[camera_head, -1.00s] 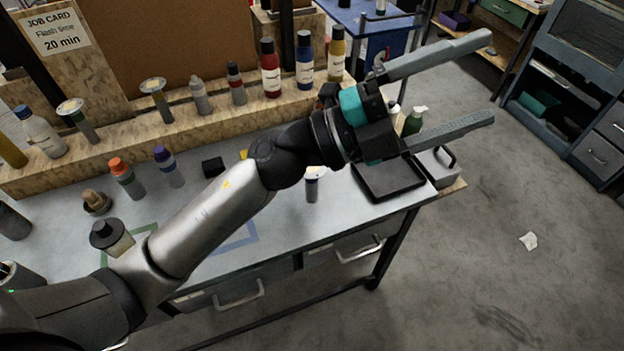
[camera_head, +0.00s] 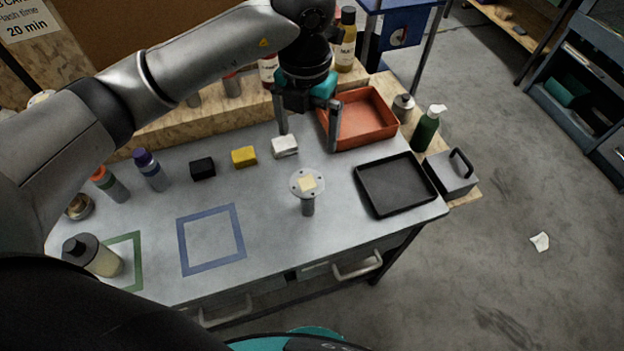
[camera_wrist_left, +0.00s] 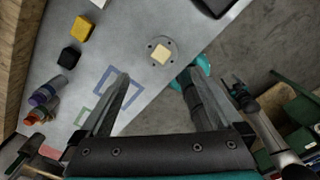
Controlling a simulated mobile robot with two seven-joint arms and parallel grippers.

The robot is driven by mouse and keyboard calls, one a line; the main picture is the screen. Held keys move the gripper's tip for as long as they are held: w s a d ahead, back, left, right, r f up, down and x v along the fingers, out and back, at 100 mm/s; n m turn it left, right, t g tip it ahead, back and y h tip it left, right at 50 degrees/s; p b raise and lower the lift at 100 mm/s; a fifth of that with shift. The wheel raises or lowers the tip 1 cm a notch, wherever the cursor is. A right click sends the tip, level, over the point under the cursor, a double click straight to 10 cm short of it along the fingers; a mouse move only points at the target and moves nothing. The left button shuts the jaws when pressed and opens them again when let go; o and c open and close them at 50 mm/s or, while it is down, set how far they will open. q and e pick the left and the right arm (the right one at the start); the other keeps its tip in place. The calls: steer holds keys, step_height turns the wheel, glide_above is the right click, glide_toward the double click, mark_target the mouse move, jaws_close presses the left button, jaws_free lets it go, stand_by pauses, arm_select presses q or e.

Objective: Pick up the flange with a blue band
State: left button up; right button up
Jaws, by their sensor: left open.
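A flange (camera_head: 307,187) stands upright on the bench, left of the black tray. It has a round grey disc with bolt holes, a pale square on top and a grey stem below. No blue band shows on it; the disc hides part of the stem. It also shows from above in the left wrist view (camera_wrist_left: 160,51). My left gripper (camera_head: 309,140) is open and empty, fingers down, behind the flange in the head view. In the left wrist view the flange lies beyond the fingertips (camera_wrist_left: 157,78).
The black tray (camera_head: 396,185) lies right of the flange, with an orange bin (camera_head: 362,118) behind. White (camera_head: 285,146), yellow (camera_head: 244,157) and black (camera_head: 202,168) blocks lie to the left. A blue taped square (camera_head: 211,240) is bare. A green pump bottle (camera_head: 427,129) stands at right.

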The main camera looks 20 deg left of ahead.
arm_select(q)
glide_above(307, 182)
step_height(307, 182, down, 9)
steer(key=shift+w+p, duration=0.1)
steer(key=shift+p, duration=0.2)
steer(key=shift+f, duration=0.45)
steer(key=f, duration=0.5)
steer(key=shift+s+p, duration=0.2)
steer(key=shift+p, duration=0.15)
arm_select(e)
steer(key=shift+s+r, duration=0.6)
steer(key=shift+s, duration=0.25)
arm_select(q)
jaws_close()
